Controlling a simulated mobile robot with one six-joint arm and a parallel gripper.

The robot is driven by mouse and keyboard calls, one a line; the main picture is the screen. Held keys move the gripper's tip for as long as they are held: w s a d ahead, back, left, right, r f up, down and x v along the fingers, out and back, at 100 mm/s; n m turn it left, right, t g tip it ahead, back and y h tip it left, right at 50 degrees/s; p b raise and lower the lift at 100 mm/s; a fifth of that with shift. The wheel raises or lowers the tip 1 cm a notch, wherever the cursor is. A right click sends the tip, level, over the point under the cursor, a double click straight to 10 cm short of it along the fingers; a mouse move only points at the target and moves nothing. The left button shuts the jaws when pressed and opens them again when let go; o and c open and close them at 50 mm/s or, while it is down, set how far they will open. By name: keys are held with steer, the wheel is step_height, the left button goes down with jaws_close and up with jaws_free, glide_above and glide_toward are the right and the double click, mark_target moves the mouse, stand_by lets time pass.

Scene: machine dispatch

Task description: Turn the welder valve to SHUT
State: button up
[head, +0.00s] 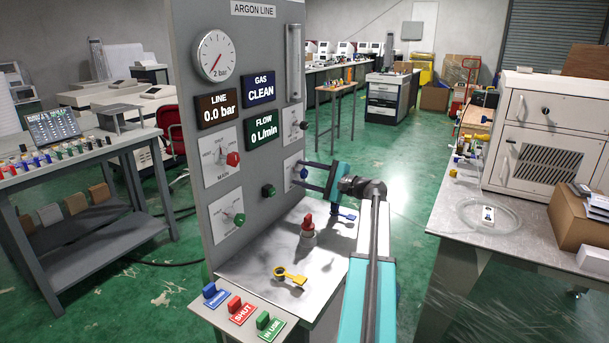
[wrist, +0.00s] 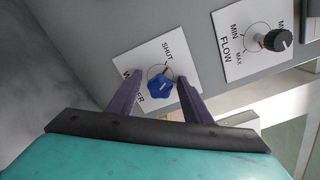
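The welder valve is a blue lobed knob (wrist: 160,87) on a white plate (wrist: 134,70) with the word SHUT above it. The rest of the plate's lettering is partly hidden by a finger. A small reddish mark shows on the dial ring towards SHUT; I cannot tell which way the knob points. My gripper (wrist: 159,82) is open, with one finger on each side of the knob and small gaps showing. In the head view my gripper (head: 305,172) reaches the panel (head: 258,178) from the right, and its fingers partly hide the blue knob.
The FLOW knob (wrist: 278,40) is close to the right. The panel reads LINE 0.0 bar (head: 218,106), CLEAN (head: 259,90) and 0 L/min (head: 265,130). Red (head: 233,159) and green (head: 239,219) knobs sit left. A red-topped part (head: 307,226) and yellow key-like tag (head: 290,276) lie below on the shelf.

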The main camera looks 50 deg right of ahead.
steer(key=shift+s, duration=0.1)
steer(key=b+v, duration=0.1)
steer(key=v, duration=1.2)
steer(key=shift+s, duration=0.35)
steer(key=m+p, duration=0.7)
steer(key=m, duration=0.3)
steer(key=shift+d+m, duration=0.1)
steer(key=shift+m, duration=0.3)
steer(key=shift+p, duration=0.85)
steer(key=shift+w, duration=0.1)
steer(key=p+x, duration=0.3)
steer(key=x, duration=1)
steer(key=shift+w, duration=0.3)
